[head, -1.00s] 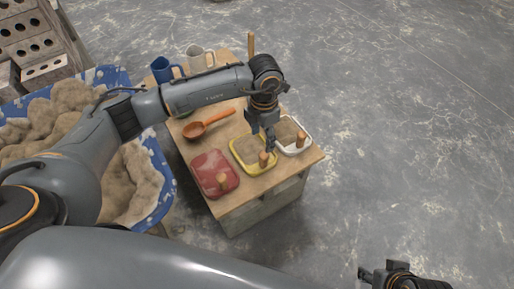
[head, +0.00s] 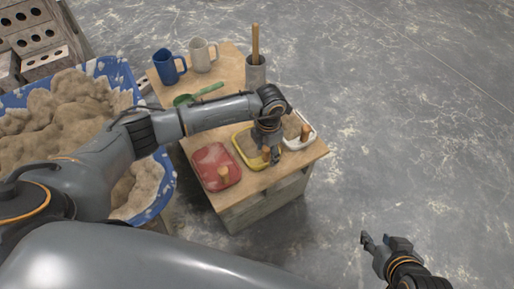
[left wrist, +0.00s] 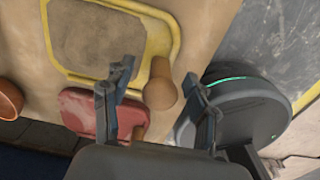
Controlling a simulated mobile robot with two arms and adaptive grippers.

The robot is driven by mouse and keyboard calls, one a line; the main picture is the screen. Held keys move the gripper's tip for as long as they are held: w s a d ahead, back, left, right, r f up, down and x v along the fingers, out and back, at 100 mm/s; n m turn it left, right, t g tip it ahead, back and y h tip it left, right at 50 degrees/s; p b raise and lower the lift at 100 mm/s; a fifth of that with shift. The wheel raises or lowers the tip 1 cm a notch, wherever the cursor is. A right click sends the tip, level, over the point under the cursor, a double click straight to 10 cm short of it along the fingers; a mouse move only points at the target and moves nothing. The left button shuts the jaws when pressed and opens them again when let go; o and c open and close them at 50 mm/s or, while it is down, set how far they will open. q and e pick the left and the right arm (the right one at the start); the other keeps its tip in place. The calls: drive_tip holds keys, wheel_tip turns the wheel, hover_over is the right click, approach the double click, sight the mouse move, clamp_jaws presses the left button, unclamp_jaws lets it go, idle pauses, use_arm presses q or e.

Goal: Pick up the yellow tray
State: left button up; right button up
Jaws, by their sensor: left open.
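The yellow tray (head: 242,157) lies on the small wooden table, between a red tray (head: 208,166) and a white tray (head: 309,138). It holds a grey-brown fill and has an upright wooden handle (head: 266,153) at its near edge. My left gripper (head: 274,157) is at that handle and hides part of the tray. In the left wrist view the yellow tray (left wrist: 165,35) is at the top, and the open fingers of my left gripper (left wrist: 160,70) stand either side of the handle, not visibly closed on it. My right gripper (head: 383,240) is open and empty over the floor.
A blue mug (head: 168,67), a white mug (head: 203,56), a green scoop (head: 200,94) and a grey cup (head: 255,70) with a wooden stick stand or lie farther back on the table. A blue tub (head: 120,72) of mortar is at left. The floor at right is clear.

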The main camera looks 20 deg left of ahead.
use_arm(q)
clamp_jaws()
idle(0.3)
drive_tip(key=shift+w+r, duration=0.1)
drive_tip(key=shift+r, duration=0.05)
